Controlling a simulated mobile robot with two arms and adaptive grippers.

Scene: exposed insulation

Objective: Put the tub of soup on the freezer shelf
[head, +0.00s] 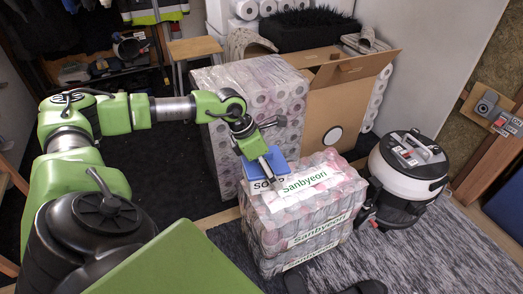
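The tub of soup (258,184) has a blue lid and a white side with dark letters, partly covered. It is at the back left of the top of a wrapped pack marked Sanbyeori (318,210). I cannot tell whether it rests on the pack or is held just above it. My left gripper (265,162) reaches in from the left and is right at the tub's lid. Its fingers are small and partly hidden, so I cannot tell whether they grip the tub. No freezer or freezer shelf shows.
A tall wrapped stack of rolls (262,90) and an open cardboard box (345,100) stand behind the pack. A black and white vacuum cleaner (408,170) stands to its right. Dark shapes (368,287) lie at the bottom edge. The grey rug (440,255) in front is mostly clear.

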